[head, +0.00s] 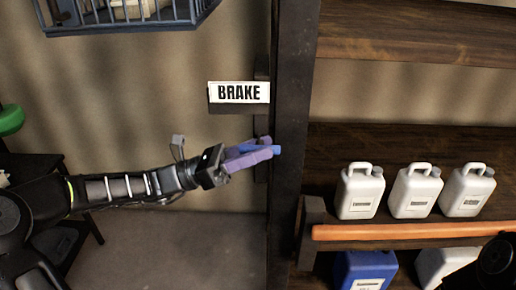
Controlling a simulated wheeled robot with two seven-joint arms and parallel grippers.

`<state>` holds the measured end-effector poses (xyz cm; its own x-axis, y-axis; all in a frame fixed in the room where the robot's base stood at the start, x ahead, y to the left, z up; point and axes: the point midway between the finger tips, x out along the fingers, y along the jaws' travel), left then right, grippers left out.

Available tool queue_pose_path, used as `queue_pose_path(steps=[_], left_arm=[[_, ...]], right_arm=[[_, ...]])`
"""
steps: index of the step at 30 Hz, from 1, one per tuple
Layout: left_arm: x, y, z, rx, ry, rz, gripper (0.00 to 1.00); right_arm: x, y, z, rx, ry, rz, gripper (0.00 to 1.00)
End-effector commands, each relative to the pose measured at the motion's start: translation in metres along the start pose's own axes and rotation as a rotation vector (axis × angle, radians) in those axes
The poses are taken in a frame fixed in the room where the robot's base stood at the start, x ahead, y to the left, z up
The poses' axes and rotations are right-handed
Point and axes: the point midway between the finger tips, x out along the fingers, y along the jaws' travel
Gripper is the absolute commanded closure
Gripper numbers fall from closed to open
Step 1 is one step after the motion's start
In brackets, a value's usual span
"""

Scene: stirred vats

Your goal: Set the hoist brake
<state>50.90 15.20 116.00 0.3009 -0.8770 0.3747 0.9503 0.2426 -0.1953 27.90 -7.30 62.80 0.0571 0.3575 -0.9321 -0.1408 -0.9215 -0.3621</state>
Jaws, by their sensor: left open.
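A white sign reading BRAKE (239,92) is fixed beside a dark upright post (291,130). My left gripper (262,150) is just below the sign, at the left face of the post, with its purple fingers pointing right. It is open. A blue bar-like piece (276,150) shows at the fingertips, close to the post. I cannot tell whether it is the brake's handle or part of my gripper, nor whether the fingers touch it. Much of the brake is hidden behind my fingers. My right gripper is not in view.
Right of the post, shelves hold several white jugs (361,192) behind an orange bar (410,232), with a blue container (364,270) below. A barred cage (130,22) hangs at the upper left. A green round object (11,119) is at the left edge. The floor (185,245) below my arm looks clear.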

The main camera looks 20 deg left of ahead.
Motion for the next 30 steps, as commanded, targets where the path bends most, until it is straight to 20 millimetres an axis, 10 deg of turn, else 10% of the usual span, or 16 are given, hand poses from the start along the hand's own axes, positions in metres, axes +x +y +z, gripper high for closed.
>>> queue_pose_path(steps=[16, 30], left_arm=[[-0.0003, -0.0001, 0.0, 0.0, 0.0, 0.0, 1.0], [0.0007, -0.0006, 0.0019, 0.001, 0.012, 0.001, 1.0]], right_arm=[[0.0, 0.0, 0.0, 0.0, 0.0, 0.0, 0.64], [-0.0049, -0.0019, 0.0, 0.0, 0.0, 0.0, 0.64]])
